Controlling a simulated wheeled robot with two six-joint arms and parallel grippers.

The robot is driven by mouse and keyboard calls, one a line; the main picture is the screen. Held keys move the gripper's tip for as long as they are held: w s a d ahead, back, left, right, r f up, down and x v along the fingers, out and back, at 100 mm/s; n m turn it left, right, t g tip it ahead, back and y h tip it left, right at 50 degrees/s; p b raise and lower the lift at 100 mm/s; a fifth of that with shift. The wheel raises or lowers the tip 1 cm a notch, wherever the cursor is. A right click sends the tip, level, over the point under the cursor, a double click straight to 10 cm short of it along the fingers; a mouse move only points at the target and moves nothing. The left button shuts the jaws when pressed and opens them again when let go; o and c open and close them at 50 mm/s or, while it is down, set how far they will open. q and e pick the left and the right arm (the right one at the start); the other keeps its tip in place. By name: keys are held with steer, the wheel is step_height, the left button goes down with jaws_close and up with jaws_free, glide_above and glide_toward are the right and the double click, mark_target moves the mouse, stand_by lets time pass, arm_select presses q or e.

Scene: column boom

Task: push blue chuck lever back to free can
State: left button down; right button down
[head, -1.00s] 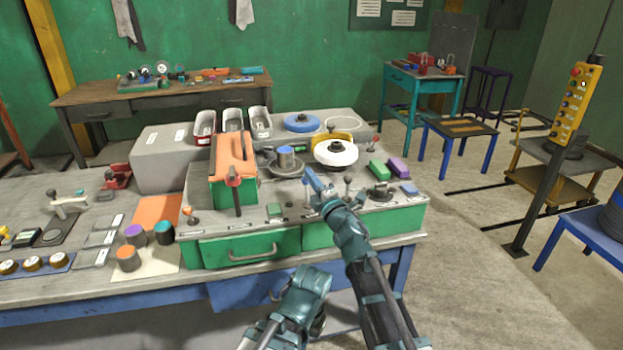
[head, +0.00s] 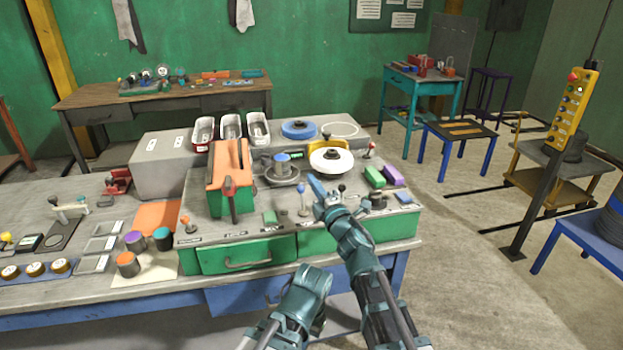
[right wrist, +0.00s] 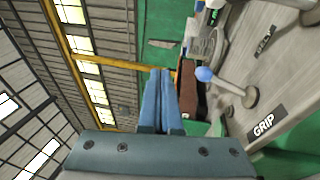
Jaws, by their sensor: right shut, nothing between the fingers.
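The blue chuck lever (head: 302,188) has a blue ball knob and stands up on the front part of the green-fronted bench unit. In the right wrist view its blue knob (right wrist: 204,74) and round base show near the GRIP label. The blue can (head: 282,163) stands in the round grey chuck (head: 270,176) behind the lever. My right gripper (head: 316,186) is shut and empty, its blue fingers just right of the lever knob. In the right wrist view the right gripper's fingers (right wrist: 159,85) lie together, with a gap to the knob. My left gripper's fingers are not visible.
A white-topped wheel (head: 331,162) sits behind the right gripper. Another lever with a dark knob (head: 342,188) is close to it on the right. An orange-topped green box (head: 231,165) stands left of the chuck. Green and purple blocks (head: 375,177) lie on the right.

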steer(key=s+d+r+p, duration=0.3)
steer(key=s+r+p, duration=0.1)
steer(key=s+r, duration=0.1)
steer(key=shift+s+d+r, duration=0.15)
steer(key=shift+s+r, duration=0.05)
steer(key=shift+s, duration=0.25)
steer(key=shift+d, duration=0.1)
steer(key=s+d+f+m+g+h, duration=0.2)
steer(key=d+f+m+g+h, duration=0.1)
steer(key=d+f+m+h, duration=0.4)
steer(key=s+d+f+m+g+h, duration=0.25)
steer(key=f+m+g+h, duration=0.2)
steer(key=f+m, duration=0.45)
steer(key=s+a+f+m+g, duration=0.1)
steer(key=s+f+g, duration=0.3)
steer(key=s, duration=0.6)
steer(key=s+f+m+g, duration=0.3)
steer(key=s+f+g, duration=0.2)
steer(key=s, duration=0.5)
steer(key=shift+a+f+g+y, duration=0.2)
steer(key=shift+a+g+y, duration=0.2)
steer(key=shift+g, duration=0.15)
